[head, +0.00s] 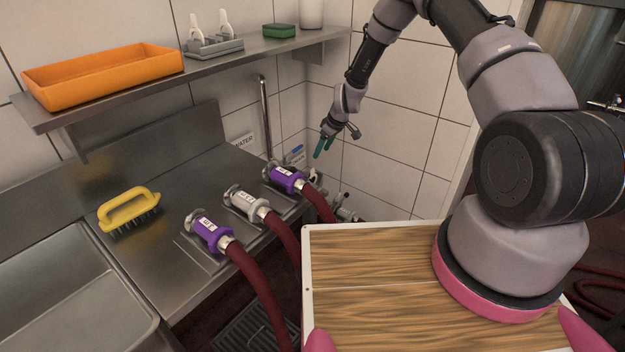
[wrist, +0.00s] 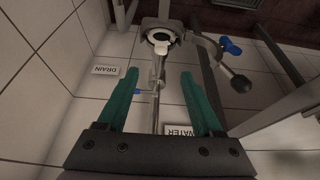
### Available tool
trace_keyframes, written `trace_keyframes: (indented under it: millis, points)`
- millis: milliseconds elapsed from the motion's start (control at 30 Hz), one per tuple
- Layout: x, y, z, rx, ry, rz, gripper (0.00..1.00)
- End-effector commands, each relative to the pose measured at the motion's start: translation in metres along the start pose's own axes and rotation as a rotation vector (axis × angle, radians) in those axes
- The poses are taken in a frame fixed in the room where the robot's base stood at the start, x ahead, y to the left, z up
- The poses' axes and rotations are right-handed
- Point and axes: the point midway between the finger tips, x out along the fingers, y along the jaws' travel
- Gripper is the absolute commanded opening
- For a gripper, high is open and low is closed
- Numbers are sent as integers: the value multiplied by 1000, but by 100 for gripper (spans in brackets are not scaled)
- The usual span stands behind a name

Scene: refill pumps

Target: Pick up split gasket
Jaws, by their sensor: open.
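A cream ring with a dark centre (wrist: 161,39), which looks like the split gasket, sits at the pipe end at the top middle of the wrist view. I cannot make out its split clearly. In the head view a small pale piece (head: 315,175) shows beside the far purple coupling, too small to identify surely. My gripper (head: 323,148) is open and empty, its green fingers pointing down above that corner. In the wrist view my gripper (wrist: 160,76) has its fingers spread, with the ring beyond the tips and apart from them.
A lever with a black knob (wrist: 240,84) and a blue handle (wrist: 230,46) stand right of the ring. A thin vertical pipe (head: 265,115) rises by the wall. Hose couplings, including a grey one (head: 247,203), lie on the counter. An orange tray (head: 105,75) sits on the shelf.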

Motion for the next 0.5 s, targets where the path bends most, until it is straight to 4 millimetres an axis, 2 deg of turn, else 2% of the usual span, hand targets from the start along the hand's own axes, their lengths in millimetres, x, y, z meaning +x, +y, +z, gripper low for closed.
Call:
trace_keyframes:
  millis: [200, 500]
  points:
    - [35, -1, 1, 0, -2, -2, 68]
    - [62, -2, 1, 1, -2, -2, 68]
